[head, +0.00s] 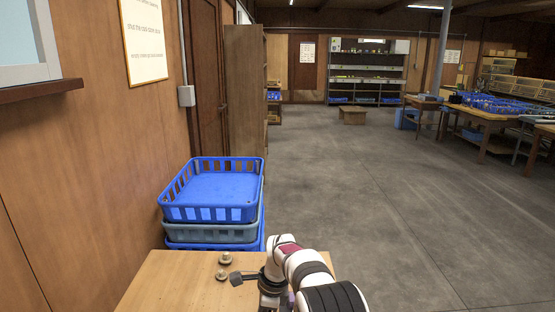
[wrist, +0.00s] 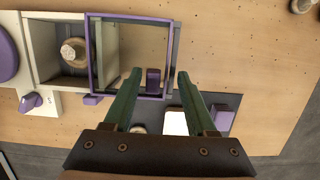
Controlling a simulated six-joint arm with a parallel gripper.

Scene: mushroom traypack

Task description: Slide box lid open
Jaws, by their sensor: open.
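In the wrist view a cream box with a grey inside (wrist: 48,82) lies at the upper left, with a brown round thing like a mushroom (wrist: 75,50) in it. A purple-framed lid (wrist: 92,70) with a see-through middle overlaps the box's right part and extends right, where wood shows through it. The mushroom side is uncovered. A small purple upright block (wrist: 153,80) stands at the frame's lower right. My gripper (wrist: 159,75) is open, its green fingers on either side of this block; contact is unclear. The box is not visible in the head view.
Two mushrooms (head: 224,258) (head: 222,275) stand on the wooden table (head: 170,285) in the head view.

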